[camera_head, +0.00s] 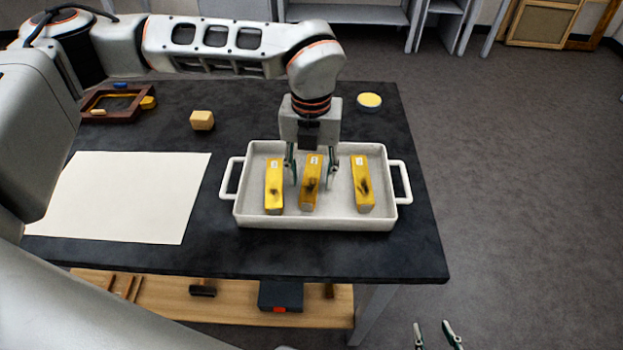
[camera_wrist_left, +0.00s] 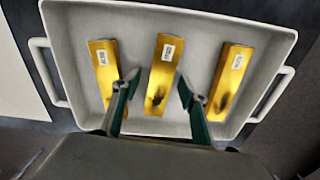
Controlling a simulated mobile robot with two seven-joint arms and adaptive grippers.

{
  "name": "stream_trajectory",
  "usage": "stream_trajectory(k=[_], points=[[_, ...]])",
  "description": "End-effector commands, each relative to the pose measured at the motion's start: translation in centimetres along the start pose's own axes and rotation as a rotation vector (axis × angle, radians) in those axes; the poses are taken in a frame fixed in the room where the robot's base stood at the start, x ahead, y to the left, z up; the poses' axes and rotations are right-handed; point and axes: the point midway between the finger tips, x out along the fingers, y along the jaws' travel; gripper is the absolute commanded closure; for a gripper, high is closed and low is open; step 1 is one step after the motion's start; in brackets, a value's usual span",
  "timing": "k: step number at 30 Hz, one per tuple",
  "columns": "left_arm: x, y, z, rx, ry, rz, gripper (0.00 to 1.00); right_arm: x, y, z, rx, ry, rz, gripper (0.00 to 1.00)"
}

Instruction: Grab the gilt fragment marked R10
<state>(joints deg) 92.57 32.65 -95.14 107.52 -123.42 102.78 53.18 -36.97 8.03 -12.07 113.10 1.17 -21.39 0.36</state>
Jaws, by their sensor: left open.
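Three gilt fragments lie apart in a white tray (camera_head: 384,221): a left one (camera_head: 274,187), a middle one (camera_head: 311,185) and a right one (camera_head: 361,187). Each is a gold bar with a white label at its far end and a dark patch. The label print is too small to read, so I cannot tell which is R10. My left gripper (camera_head: 312,181) is open and empty, pointing down with its fingers on either side of the middle fragment. The left wrist view also shows the middle fragment (camera_wrist_left: 161,78) between the fingertips. My right gripper (camera_head: 433,328) is open and empty, low beyond the table's front edge.
The tray stands on a dark table (camera_head: 330,252). A cream sheet (camera_head: 120,195) lies left of it. A tan block (camera_head: 202,120), a round yellow-topped tin (camera_head: 369,101) and a brown frame (camera_head: 112,103) stand further back. The tray's handles and walls rise around the fragments.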

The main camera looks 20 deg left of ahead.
Motion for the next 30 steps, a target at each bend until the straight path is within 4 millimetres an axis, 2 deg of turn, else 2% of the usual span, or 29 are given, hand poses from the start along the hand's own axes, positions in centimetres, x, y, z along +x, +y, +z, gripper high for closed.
stream_trajectory(k=[5,8,10,11,23,26,30], points=[[0.0,0.0,0.0,0.000,-0.002,-0.001,0.57,0.0,0.1,-0.1,0.000,0.002,0.001,0.60],[0.0,0.0,0.0,0.000,-0.002,-0.001,0.78,0.0,0.1,-0.1,0.000,0.002,0.001,0.60],[0.0,0.0,0.0,0.000,-0.001,-0.001,0.96,0.0,0.1,-0.1,0.000,0.002,0.001,0.60],[0.0,0.0,0.0,0.000,-0.001,-0.001,0.98,0.0,0.1,-0.1,0.000,0.002,0.002,0.60],[-0.4,0.0,0.0,0.000,-0.002,-0.001,0.98,0.0,0.1,-0.2,0.000,0.003,0.002,0.60],[-1.1,0.0,0.1,-0.001,-0.002,-0.001,0.98,0.0,0.2,-0.2,0.000,0.003,0.002,0.60],[-3.0,-0.1,0.1,0.000,-0.005,-0.002,0.98,-0.1,0.2,-0.3,0.000,0.004,0.003,0.60]])
